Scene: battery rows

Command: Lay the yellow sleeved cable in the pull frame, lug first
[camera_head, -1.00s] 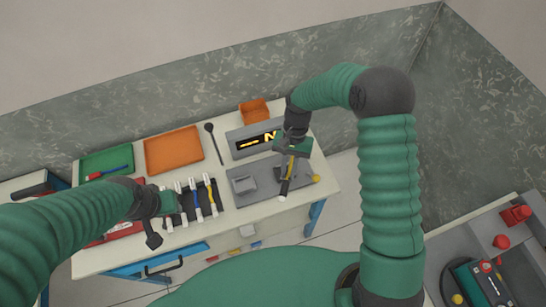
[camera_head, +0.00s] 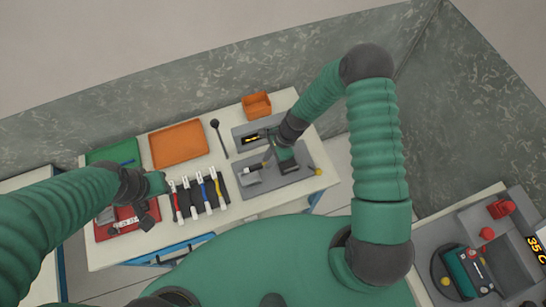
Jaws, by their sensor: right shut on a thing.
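My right gripper (camera_head: 270,159) is low over this plate, shut on a short dark piece with a yellow part, which seems to be the yellow sleeved cable. Gripper and wrist hide most of it, and I cannot tell whether it touches the plate. My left gripper (camera_head: 147,208) hangs left of the cable rack; its finger opening is unclear.
The rack holds several pieces, with red (camera_head: 176,202), blue (camera_head: 205,191) and yellow (camera_head: 219,186) parts. An orange tray (camera_head: 178,146), a green tray (camera_head: 112,151), an orange bin (camera_head: 256,105) and a dark display box (camera_head: 243,134) stand behind. A red device (camera_head: 118,222) lies front left.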

